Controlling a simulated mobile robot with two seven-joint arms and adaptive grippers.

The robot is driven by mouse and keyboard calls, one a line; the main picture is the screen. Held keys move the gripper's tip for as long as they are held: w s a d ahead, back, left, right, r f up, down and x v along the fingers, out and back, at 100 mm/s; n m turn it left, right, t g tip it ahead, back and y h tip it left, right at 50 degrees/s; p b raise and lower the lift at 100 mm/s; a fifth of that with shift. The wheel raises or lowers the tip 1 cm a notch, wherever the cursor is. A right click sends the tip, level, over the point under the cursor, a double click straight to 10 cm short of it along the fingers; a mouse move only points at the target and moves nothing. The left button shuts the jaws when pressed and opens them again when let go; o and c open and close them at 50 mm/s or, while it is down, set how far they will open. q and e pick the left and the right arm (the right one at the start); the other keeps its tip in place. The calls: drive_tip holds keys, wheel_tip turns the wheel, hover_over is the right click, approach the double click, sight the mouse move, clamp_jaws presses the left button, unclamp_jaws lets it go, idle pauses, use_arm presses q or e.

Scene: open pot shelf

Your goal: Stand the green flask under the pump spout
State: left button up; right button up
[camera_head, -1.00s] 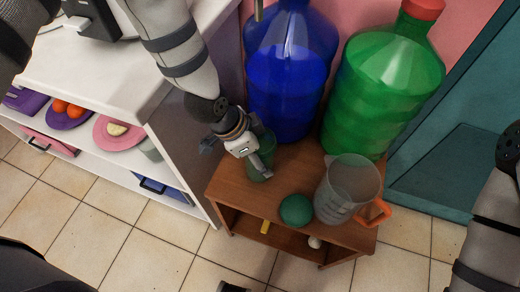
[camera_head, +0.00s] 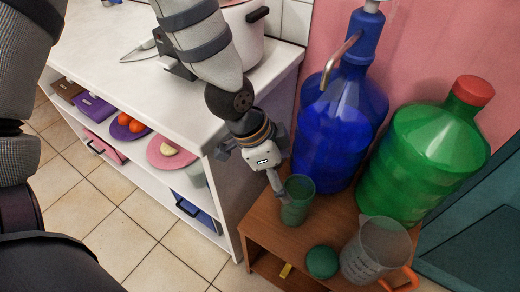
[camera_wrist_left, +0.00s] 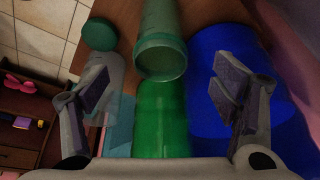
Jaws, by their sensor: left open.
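The green flask (camera_head: 297,203) stands upright, open at the top, on the wooden shelf in front of the blue bottle (camera_head: 345,125). The pump spout (camera_head: 335,64) juts from that bottle's top, high above the flask in the head view. I cannot tell whether the flask is exactly beneath it. My left gripper (camera_head: 276,180) is open at the flask's upper left. In the left wrist view, the flask (camera_wrist_left: 161,55) lies ahead, between and beyond the spread fingers (camera_wrist_left: 165,88), with a visible gap on each side. My right gripper is out of view.
A green bottle with a red cap (camera_head: 425,155) stands right of the blue one. A clear jug with an orange handle (camera_head: 375,250) and a dark green round object (camera_head: 322,262) sit at the shelf front. A white counter (camera_head: 120,60) is at left.

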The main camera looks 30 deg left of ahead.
use_arm(q)
drive_tip(key=s+a+f+n+g+y, duration=0.25)
drive_tip(key=s+f+n, duration=0.35)
drive_tip(key=s+f, duration=0.8)
drive_tip(key=s+a+n+g+y, duration=0.1)
drive_tip(key=s+a+n, duration=0.4)
drive_tip(key=s, duration=1)
drive_tip(key=shift+s+g+p, duration=0.3)
drive_tip(key=shift+g+p, duration=0.1)
drive_tip(key=shift+g, duration=0.45)
